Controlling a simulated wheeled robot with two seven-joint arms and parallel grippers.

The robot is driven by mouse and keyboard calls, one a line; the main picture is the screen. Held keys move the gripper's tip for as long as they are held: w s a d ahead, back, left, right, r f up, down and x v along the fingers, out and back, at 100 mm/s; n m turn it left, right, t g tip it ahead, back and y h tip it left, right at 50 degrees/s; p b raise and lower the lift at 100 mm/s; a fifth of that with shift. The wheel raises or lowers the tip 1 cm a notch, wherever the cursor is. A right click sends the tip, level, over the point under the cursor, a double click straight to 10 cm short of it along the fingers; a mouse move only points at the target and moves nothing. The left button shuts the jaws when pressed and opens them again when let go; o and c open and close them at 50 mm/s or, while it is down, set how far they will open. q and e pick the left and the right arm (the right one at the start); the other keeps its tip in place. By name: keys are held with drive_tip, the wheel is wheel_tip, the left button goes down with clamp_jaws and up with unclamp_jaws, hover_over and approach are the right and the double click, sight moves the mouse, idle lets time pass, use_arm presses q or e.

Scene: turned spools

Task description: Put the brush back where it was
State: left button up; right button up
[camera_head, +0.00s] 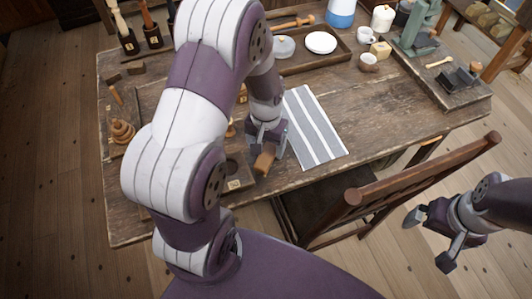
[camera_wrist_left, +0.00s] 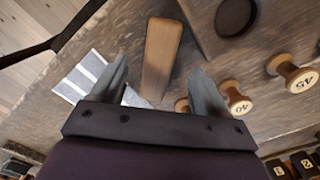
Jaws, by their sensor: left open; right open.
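A plain brown wooden piece (camera_head: 264,160) lies near the front edge of the table, and it also shows in the left wrist view (camera_wrist_left: 161,55). It may be the brush, but I see no bristles on it. My left gripper (camera_head: 267,148) is open above the table there. In the wrist view its two fingers (camera_wrist_left: 160,90) stand apart, one on each side of the wooden piece. I cannot tell how deep the piece sits between them. My right gripper (camera_head: 429,240) is open and empty, off the table to the right of the chair.
Numbered spools (camera_wrist_left: 237,101) stand beside the left gripper. A board with a round dark recess (camera_wrist_left: 205,32) is close by. A striped cloth (camera_head: 314,128) lies to the right. A chair (camera_head: 370,190) stands at the front edge. Handled tools (camera_head: 121,30) stand at the back left.

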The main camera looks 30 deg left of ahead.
sight(267, 158)
use_arm(q)
drive_tip(key=s+d+r+p, duration=0.1)
drive_tip(key=s+d+r, duration=0.1)
drive_tip(key=r, duration=0.4)
drive_tip(key=s+d+r+m+t+p, duration=0.1)
drive_tip(key=s+d+r+p, duration=0.1)
drive_tip(key=s+r, duration=0.3)
wheel_tip(267, 158, up, 2)
drive_tip(key=shift+s+d+r, duration=0.25)
drive_tip(key=shift+s+d, duration=0.05)
drive_tip(key=shift+d, duration=0.3)
drive_tip(key=shift+w, duration=0.1)
